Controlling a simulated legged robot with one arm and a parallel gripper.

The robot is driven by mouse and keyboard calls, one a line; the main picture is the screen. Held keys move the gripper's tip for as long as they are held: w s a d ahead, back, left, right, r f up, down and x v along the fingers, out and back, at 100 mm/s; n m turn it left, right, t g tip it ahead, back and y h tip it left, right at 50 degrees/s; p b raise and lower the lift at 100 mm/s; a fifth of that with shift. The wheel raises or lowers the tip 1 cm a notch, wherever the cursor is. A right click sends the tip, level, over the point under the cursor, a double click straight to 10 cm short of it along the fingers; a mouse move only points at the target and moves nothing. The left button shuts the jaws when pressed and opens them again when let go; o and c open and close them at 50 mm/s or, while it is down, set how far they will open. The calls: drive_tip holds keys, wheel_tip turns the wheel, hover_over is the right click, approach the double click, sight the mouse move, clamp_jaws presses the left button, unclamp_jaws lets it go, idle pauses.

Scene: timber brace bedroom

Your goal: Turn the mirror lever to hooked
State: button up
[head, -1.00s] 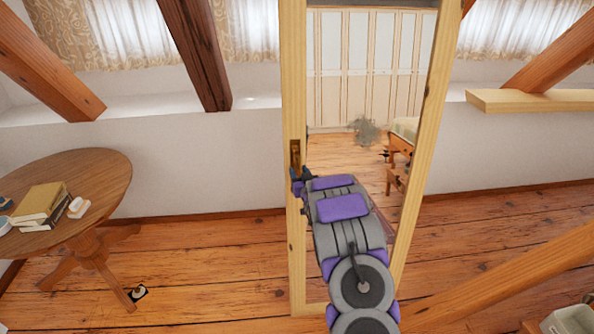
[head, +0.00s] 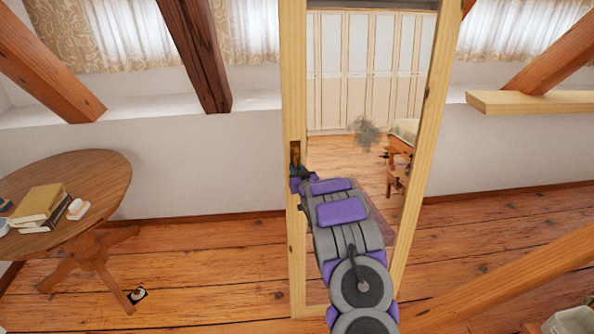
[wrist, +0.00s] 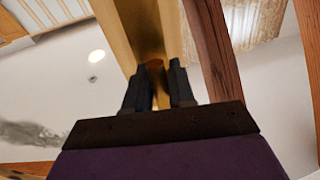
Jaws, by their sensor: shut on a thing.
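The mirror (head: 360,100) is a tall glass in a pale wooden frame (head: 292,90), standing upright in the middle of the head view. A small brass-brown fitting, the mirror lever (head: 295,148), sits on the left post of the frame. My gripper (head: 296,172) is at that post, right at the lever, and covers its lower part. In the wrist view my gripper's dark fingers (wrist: 160,72) are close together, with a brown bit of the lever showing between their tips against the post. The grip itself is mostly hidden, and the lever's exact angle cannot be told.
A round wooden table (head: 100,180) with stacked books (head: 40,208) stands at the left. Plank floor (head: 210,270) is open between table and mirror.

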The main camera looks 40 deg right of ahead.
clamp_jaws()
